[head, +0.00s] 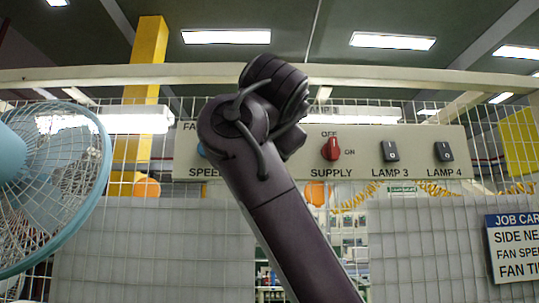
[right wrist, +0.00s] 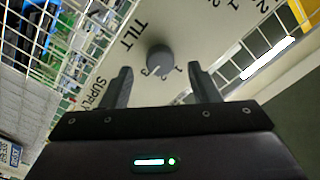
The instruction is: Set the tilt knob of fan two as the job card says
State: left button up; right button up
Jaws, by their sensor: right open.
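In the head view my arm hides the middle of the panel, including this knob. The job card (head: 512,248) at the right edge is cut off, so its settings are unreadable. My left gripper is not seen.
The panel (head: 290,168) also carries a red supply knob (head: 331,148), the lamp 3 switch (head: 390,151) and the lamp 4 switch (head: 444,151). A caged fan (head: 60,170) stands at left. Wire mesh surrounds the panel.

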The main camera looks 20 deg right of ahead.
pick_arm(q)
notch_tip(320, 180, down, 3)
jog(key=shift+b, duration=1)
pick_arm(e)
jog(key=v, duration=0.4)
jog(key=shift+s+a, duration=0.1)
jog(key=shift+s, duration=0.3)
